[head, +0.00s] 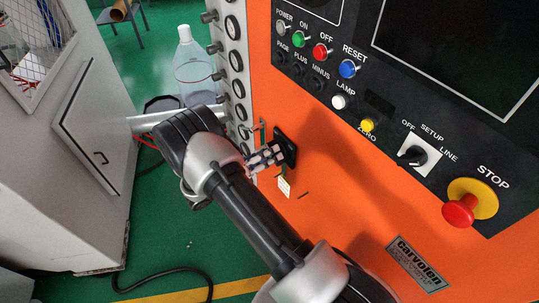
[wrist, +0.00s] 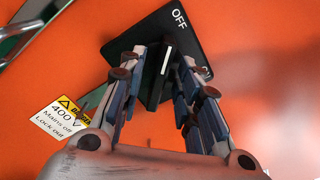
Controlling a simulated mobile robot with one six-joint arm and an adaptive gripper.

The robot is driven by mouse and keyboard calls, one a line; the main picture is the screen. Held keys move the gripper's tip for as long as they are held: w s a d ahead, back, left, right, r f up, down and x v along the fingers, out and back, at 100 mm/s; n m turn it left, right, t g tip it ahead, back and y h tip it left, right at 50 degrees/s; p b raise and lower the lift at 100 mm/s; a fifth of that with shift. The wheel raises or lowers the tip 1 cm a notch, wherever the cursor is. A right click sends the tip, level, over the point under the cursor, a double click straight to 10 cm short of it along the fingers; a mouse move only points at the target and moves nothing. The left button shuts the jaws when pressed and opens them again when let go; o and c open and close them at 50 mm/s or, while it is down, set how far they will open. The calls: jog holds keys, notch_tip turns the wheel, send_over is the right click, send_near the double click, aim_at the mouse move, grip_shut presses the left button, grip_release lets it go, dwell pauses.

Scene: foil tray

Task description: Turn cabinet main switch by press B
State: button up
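The main switch is a black plate (head: 284,144) on the orange cabinet front. My gripper (wrist: 166,60) reaches to the switch with one finger on each side of the knob. The fingers are partly closed. The left finger is close to the knob, and a dark gap shows at the right finger. My gripper in the head view (head: 276,152) hides most of the knob.
A warning tag (wrist: 65,115) hangs left of the switch. A control panel with buttons, a small selector (head: 414,155) and a red STOP button (head: 459,210) is at the upper right. A clear bottle (head: 190,62) and a grey cabinet (head: 85,150) stand to the left.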

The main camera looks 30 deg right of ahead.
jog(key=shift+a, duration=0.15)
jog(key=s+a, duration=0.1)
jog(key=a, duration=1)
jog(key=shift+s+a, duration=0.2)
jog(key=shift+a, duration=0.15)
jog(key=s+d+r+m+g+y+b, duration=0.1)
jog(key=s+d+r+m+g+y, duration=0.15)
jog(key=s+r+m+y, duration=0.35)
jog(key=s+d+r+m+g+y, duration=0.2)
jog(key=s+r+m+g, duration=0.15)
jog(key=r+m, duration=0.5)
jog(key=s+a+r+m+t+y+b, duration=0.1)
jog(key=s+a+r+m+t+y, duration=0.2)
jog(key=s+m, duration=0.4)
jog(key=s+a+r+m+t+y, duration=0.2)
jog(key=s+r+m+t+y, duration=0.2)
jog(key=s+m+t+y, duration=0.1)
jog(key=s+m+y, duration=0.1)
jog(key=s+m, duration=0.1)
jog(key=s, duration=0.1)
jog(key=shift+a+r+t+y+b, duration=0.25)
jog(key=shift+a+t+y+b, duration=0.05)
jog(key=shift+a+y+b, duration=0.1)
